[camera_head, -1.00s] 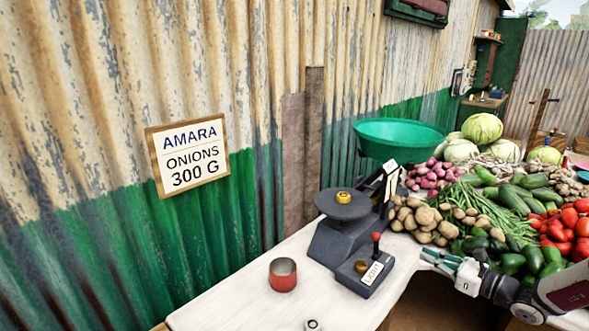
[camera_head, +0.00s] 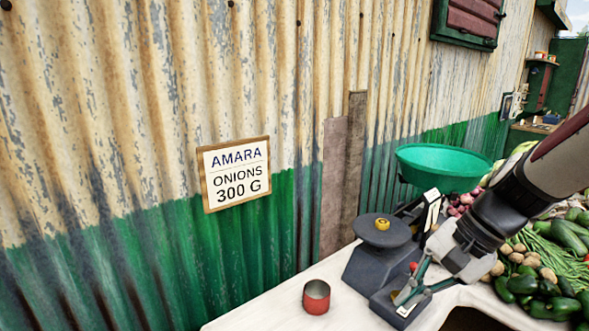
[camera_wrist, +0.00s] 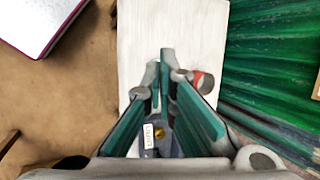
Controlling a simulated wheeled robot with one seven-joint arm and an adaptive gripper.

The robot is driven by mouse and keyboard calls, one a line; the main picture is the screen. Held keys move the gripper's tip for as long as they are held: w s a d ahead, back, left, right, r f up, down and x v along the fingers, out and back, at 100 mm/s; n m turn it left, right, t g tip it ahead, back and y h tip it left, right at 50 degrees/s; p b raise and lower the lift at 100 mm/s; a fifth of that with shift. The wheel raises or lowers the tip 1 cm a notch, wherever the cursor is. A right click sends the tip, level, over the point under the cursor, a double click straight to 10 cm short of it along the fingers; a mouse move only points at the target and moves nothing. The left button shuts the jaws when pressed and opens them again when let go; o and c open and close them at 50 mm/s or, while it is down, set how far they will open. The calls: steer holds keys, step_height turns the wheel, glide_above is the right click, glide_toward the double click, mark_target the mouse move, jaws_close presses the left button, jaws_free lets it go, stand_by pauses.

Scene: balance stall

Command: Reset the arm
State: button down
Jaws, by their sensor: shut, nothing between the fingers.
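My gripper (camera_head: 401,297) is shut and empty. It comes in from the right and, in the head view, overlaps the front base of the dark balance scale (camera_head: 362,268); I cannot tell whether it touches. Its green-sided fingers show in the wrist view (camera_wrist: 163,82), with the scale's base (camera_wrist: 163,146) partly hidden between and below them. The scale bears a green pan (camera_head: 440,168) and a plate with a brass weight (camera_head: 382,224) on it. The red knob of its lever (camera_head: 413,266) is just behind my fingers.
A red tin (camera_head: 316,297) stands left of the scale on the white table (camera_head: 270,318). Vegetables (camera_head: 545,262) are heaped at the right. A corrugated wall (camera_head: 110,160) with an onions sign (camera_head: 236,174) closes the far side. The table's left part is clear.

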steer(key=s+r+n+t+h, duration=0.1)
steer(key=s+r+n+h, duration=0.1)
steer(key=s, duration=0.3)
steer(key=s+r+n+t+h, duration=0.1)
steer(key=s+r+n, duration=0.2)
steer(key=s, duration=0.3)
steer(key=s+r+n+t+h+p, duration=0.1)
steer(key=s+r+n+h, duration=0.1)
steer(key=s+n, duration=0.2)
steer(key=shift+s+r+h, duration=0.3)
steer(key=shift+s+r, duration=0.05)
steer(key=shift+s, duration=0.3)
